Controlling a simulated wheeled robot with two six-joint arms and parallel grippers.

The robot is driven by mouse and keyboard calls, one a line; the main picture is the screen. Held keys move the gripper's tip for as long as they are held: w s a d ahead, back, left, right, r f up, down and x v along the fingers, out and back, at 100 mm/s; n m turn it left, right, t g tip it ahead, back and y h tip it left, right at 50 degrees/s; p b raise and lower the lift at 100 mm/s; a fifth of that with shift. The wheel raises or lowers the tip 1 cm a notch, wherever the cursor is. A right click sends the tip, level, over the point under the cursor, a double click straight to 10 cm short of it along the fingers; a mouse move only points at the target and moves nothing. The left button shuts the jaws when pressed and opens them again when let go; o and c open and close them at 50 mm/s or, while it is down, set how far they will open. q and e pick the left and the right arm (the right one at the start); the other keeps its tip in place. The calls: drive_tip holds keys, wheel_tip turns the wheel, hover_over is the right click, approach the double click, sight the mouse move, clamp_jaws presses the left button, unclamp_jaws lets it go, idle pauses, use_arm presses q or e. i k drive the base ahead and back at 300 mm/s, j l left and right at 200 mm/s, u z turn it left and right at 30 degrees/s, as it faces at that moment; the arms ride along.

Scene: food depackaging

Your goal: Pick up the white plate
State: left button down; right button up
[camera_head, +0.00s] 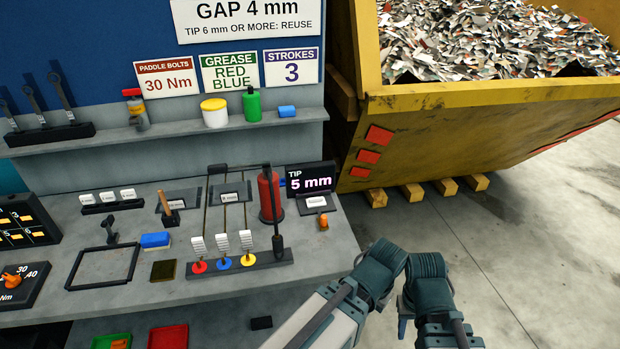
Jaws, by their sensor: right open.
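No single dinner-type white plate shows. Three small white plates with faint marks (106,197) stand in a black rack at the back left of the grey bench. White slatted stacks (222,243) stand on the red, blue and yellow bases of a black fixture. I cannot tell which is meant. My right gripper (403,320) is at the lower middle right, off the bench's right end and apart from all of these. It is open, partly hidden by my arm. My left gripper is not in view.
The grey bench (190,296) holds a black frame (103,267), a blue block (155,240), a red cylinder (269,196) and an orange piece (323,221). A shelf (170,129) runs above. A yellow skip (480,98) of shreds stands right. Concrete floor is clear.

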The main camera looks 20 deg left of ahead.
sight(319, 200)
drive_tip(key=i+l+u, duration=0.1)
drive_tip(key=u, duration=0.45)
drive_tip(key=i+l+u, duration=0.2)
drive_tip(key=l, duration=0.15)
drive_tip(key=i+l+u, duration=0.2)
drive_tip(key=l, duration=0.15)
drive_tip(key=l+u, duration=0.25)
drive_tip(key=i+l, duration=0.15)
drive_tip(key=l, duration=0.3)
drive_tip(key=i+l, duration=0.1)
drive_tip(key=l, duration=0.35)
drive_tip(key=i+l+u, duration=0.1)
drive_tip(key=l, duration=0.35)
drive_tip(key=i+l, duration=0.15)
drive_tip(key=l, duration=0.35)
